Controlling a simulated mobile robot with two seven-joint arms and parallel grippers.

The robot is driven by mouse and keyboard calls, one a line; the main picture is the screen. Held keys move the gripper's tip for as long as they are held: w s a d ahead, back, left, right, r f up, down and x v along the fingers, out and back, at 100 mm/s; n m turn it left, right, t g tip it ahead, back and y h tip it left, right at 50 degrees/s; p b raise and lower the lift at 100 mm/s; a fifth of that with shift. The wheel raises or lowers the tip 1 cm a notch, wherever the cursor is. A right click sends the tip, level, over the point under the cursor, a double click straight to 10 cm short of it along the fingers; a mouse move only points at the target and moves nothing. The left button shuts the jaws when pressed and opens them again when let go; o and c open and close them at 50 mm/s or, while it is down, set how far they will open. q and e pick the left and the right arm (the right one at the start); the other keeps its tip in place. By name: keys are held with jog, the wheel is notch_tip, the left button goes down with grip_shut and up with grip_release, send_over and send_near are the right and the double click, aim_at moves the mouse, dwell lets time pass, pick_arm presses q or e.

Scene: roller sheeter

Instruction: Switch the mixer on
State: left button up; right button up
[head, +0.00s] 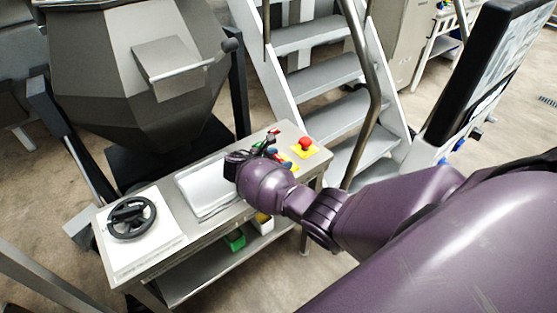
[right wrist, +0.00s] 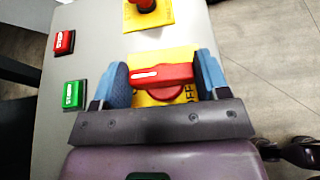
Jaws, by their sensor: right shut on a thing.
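The mixer (head: 135,75), a large grey faceted vessel, stands at the upper left of the head view. Its control table (head: 185,235) is in front of it. In the right wrist view a red rotary switch (right wrist: 162,76) sits on a yellow plate (right wrist: 185,55). Its handle lies crosswise in the picture, with a white mark on its left part. My right gripper (right wrist: 163,72) is shut on this handle, with one blue fingertip at each end. In the head view my right gripper (head: 279,158) is at the table's right end, and my wrist hides the switch. My left gripper is not in view.
A red emergency button (right wrist: 145,4) on yellow is just beyond the switch. A red STOP button (right wrist: 64,42) and a green button (right wrist: 73,94) are to the left. A black handwheel (head: 131,218) is at the table's left end. Metal stairs (head: 320,70) stand behind; a screen (head: 485,70) is right.

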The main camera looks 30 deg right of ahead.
jog(key=shift+s+f, duration=0.1)
jog(key=o, duration=0.9)
jog(key=shift+d, duration=0.1)
jog(key=shift+o, duration=0.2)
jog(key=p+v, duration=0.1)
jog(key=v, duration=0.9)
jog(key=shift+a+r, duration=0.2)
jog(key=shift+a, duration=0.25)
